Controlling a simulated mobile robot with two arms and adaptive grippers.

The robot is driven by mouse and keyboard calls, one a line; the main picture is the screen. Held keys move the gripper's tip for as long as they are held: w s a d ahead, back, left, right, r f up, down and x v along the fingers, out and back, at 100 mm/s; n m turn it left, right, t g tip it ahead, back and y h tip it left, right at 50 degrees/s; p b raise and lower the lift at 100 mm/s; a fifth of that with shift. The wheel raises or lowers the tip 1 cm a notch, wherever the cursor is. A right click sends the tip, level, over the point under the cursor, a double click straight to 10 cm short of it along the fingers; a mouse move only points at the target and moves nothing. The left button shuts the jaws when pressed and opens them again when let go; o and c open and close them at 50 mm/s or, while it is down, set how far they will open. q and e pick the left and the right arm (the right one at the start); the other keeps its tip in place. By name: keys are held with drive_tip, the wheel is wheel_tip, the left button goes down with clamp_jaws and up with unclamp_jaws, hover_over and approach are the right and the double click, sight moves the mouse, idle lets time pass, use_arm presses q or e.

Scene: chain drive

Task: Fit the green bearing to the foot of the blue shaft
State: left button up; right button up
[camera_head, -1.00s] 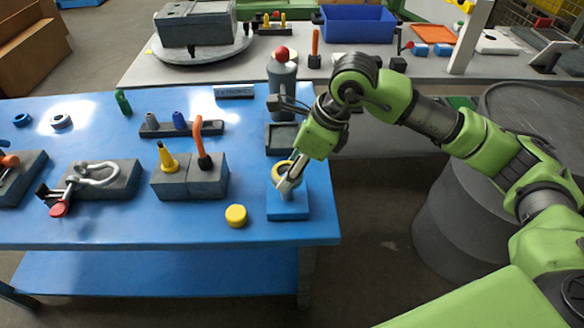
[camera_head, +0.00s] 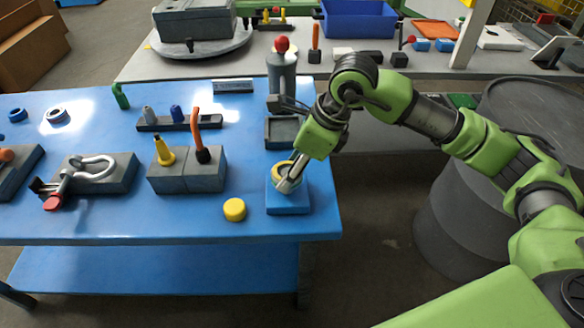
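My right gripper (camera_head: 288,182) points down at a small blue block (camera_head: 287,204) near the table's front right corner. Its fingers are at a yellow ring (camera_head: 279,171) on this block; whether they grip anything is too small to tell. A small blue upright piece (camera_head: 177,114) stands in a dark holder (camera_head: 150,124); I cannot tell if it is the blue shaft. A green upright piece (camera_head: 120,96) stands behind the holder's left end. I cannot make out a green bearing for certain. My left gripper is not in view.
A yellow cap (camera_head: 234,209) lies left of the blue block on the blue table (camera_head: 150,220). Grey blocks (camera_head: 187,172) hold a yellow cone and an orange-handled tool. A grey bottle (camera_head: 282,75) with a red top stands behind my gripper. A dark drum (camera_head: 450,215) is right.

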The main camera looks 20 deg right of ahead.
drive_tip(key=shift+f+b, duration=1.7)
drive_tip(key=shift+f, duration=0.1)
drive_tip(key=o, duration=1.5)
drive_tip(key=shift+c, duration=0.2)
drive_tip(key=v, duration=1.2)
drive_tip(key=shift+a+r, duration=0.1)
drive_tip(key=shift+r, duration=0.05)
